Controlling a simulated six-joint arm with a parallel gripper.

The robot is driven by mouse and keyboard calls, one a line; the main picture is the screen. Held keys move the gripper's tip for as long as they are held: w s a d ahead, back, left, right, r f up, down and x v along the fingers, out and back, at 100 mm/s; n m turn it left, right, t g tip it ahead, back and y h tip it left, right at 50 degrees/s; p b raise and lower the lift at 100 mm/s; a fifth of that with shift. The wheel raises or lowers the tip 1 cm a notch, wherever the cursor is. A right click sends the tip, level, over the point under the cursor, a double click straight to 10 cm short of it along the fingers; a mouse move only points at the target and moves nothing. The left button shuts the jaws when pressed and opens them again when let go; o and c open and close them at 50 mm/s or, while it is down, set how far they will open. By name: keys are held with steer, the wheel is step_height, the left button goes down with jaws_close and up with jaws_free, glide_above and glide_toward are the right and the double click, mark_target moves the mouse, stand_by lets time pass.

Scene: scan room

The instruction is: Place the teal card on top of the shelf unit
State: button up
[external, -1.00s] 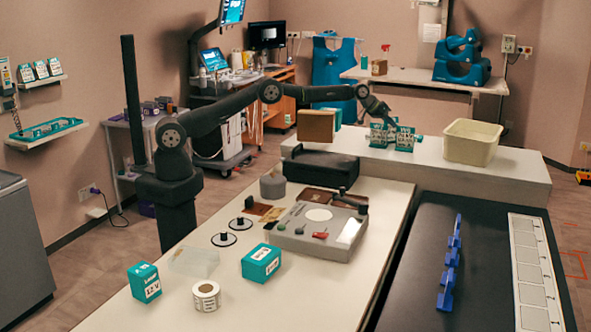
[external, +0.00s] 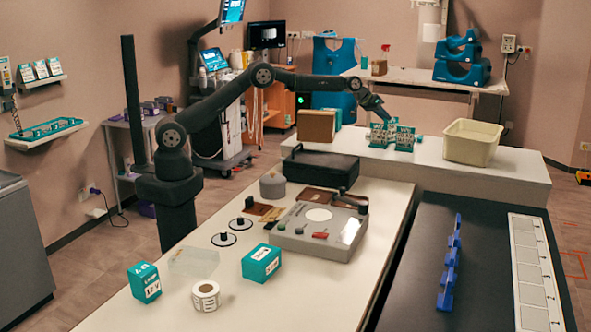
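My gripper (external: 383,116) is at the far white bench, just above a cluster of teal-and-white pieces (external: 404,138). The fingers are small and dark; I cannot tell whether they are open or shut, or whether they touch or hold a piece. No single teal card can be made out clearly in this cluster. I cannot tell for certain which thing is the shelf unit. A brown box-shaped piece (external: 316,126) stands left of the cluster, with a teal piece (external: 334,114) partly hidden behind it.
A cream bin (external: 471,142) stands right of the cluster. A black case (external: 320,166) lies in front of the brown piece. Teal cartons (external: 261,263) (external: 144,282), a label roll (external: 206,296) and a grey device (external: 318,231) occupy the near table. Wall shelves (external: 46,133) are at left.

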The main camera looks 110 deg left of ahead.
mark_target(390, 123)
steer(key=v, duration=0.7)
stand_by(0.6)
steer(key=shift+x, duration=5.95)
steer(key=shift+f, duration=0.15)
